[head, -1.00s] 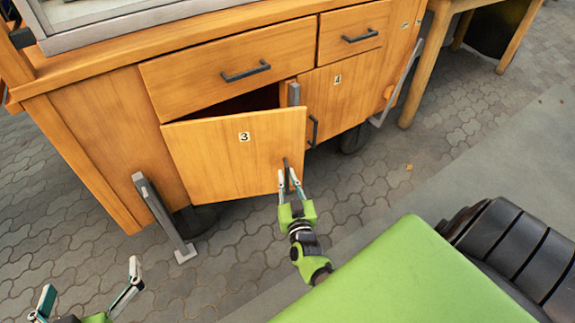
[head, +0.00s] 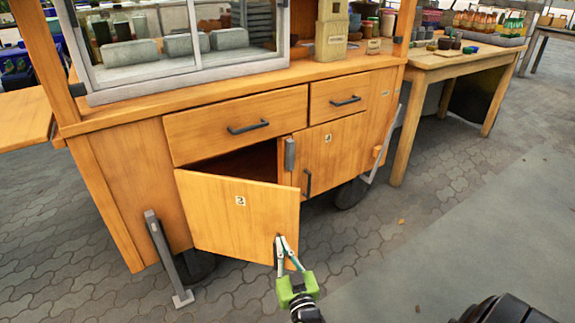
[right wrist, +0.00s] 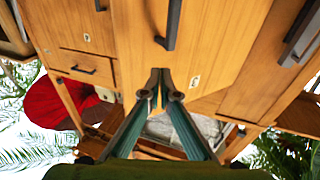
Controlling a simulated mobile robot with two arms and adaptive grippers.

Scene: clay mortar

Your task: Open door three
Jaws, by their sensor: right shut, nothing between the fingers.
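Door three (head: 217,225), a wooden panel with a small "3" label, stands partly open on the cart's lower left in the head view. Its free right edge is swung outward and a dark gap shows above it. My right gripper (head: 284,246) is at the door's lower right part, with its fingertips close together and nothing seen between them. The door's handle is not clear in the head view. In the right wrist view my fingertips (right wrist: 160,82) meet near wooden panels, and a dark bar handle (right wrist: 172,25) shows above them. My left gripper is out of view.
Door four (head: 330,153) is shut to the right, below a drawer (head: 337,98). Another drawer (head: 235,123) sits above door three. A grey prop leg (head: 168,260) stands at the cart's left. A table (head: 455,66) with goods is at right. Paving in front is open.

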